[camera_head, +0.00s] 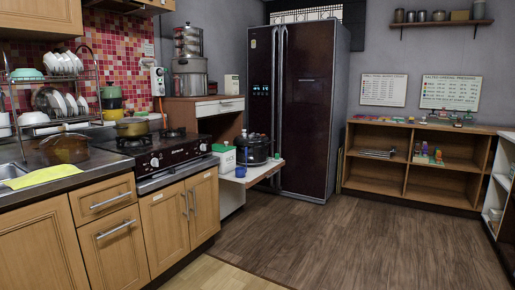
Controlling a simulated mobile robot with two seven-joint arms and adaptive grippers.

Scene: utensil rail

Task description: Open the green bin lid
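No clearly recognisable green bin shows in the camera_head view. The nearest match is a small green and white box (225,159) on the low white shelf right of the stove. It is too small to tell whether it has a lid, or whether that lid is open or shut. Neither of my grippers is in view.
A dark rice cooker (254,149) and a blue cup (240,171) stand by the box on the low shelf (264,172). The stove (165,149) and wooden cabinets are at left, a dark fridge (302,110) behind. The wooden floor (350,245) is clear.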

